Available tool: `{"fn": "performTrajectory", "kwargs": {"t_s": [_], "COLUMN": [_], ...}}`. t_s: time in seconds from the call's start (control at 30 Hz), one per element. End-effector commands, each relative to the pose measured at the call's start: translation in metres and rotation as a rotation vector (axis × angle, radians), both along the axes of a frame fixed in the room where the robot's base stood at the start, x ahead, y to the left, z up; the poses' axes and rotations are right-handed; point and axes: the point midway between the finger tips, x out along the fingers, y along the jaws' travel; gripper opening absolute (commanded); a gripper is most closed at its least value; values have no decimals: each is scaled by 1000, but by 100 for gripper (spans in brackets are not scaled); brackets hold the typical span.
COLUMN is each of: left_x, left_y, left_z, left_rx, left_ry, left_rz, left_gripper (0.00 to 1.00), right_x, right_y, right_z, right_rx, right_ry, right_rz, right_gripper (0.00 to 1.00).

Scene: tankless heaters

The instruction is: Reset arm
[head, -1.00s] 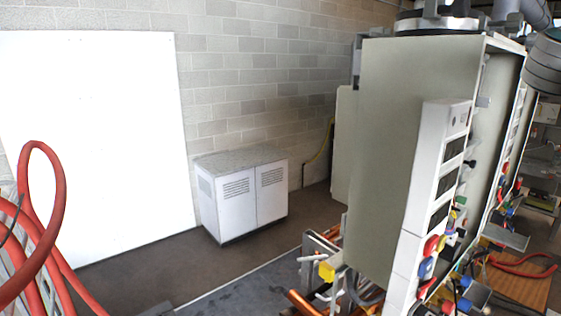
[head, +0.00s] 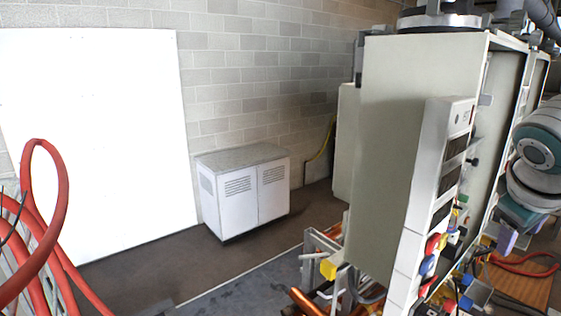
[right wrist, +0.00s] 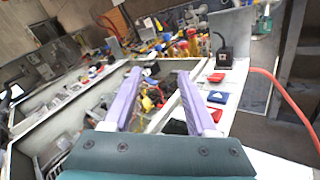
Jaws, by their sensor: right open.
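My right gripper (head: 507,238) shows at the right edge of the head view, below my grey and teal wrist. Only a bit of its purple fingers is visible there, beside the front of the tall heater cabinet. In the right wrist view my right gripper (right wrist: 158,76) has its two purple fingers apart, with nothing held between them. Beyond the fingers lie a pale panel with red and blue parts and a cluttered bench. My left gripper is not in view.
The tall grey-green cabinet (head: 395,130) stands close to my right arm, with a white control strip (head: 440,170) on its edge. Red hoses (head: 45,235) loop at the left. A white vented cabinet (head: 240,195) stands by the wall, with clear floor around it.

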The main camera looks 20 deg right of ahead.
Motion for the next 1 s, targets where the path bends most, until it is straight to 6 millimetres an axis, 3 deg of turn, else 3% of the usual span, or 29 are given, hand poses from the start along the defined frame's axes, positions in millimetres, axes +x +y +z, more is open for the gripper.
{"fn": "performTrajectory", "kwargs": {"t_s": [0.03, 0.17, 0.23, 0.3, 0.43, 0.6, 1.0], "left_x": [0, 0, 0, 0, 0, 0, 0], "left_y": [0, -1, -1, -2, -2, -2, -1], "left_z": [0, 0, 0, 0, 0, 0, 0], "left_rx": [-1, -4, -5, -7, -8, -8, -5], "left_ry": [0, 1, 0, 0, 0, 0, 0], "left_rz": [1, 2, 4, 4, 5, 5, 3], "left_gripper": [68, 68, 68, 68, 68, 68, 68], "right_x": [-9, -44, -73, -106, -155, -187, -191], "right_y": [24, 91, 133, 172, 221, 247, 251], "right_z": [-17, -53, -68, -75, -71, -57, -54], "right_rx": [31, 136, 218, 308, 443, 533, 547], "right_ry": [15, 40, 51, 55, 46, 31, 26], "right_rz": [44, 154, 205, 239, 254, 238, 235], "right_gripper": [57, 57, 57, 57, 57, 57, 57]}}
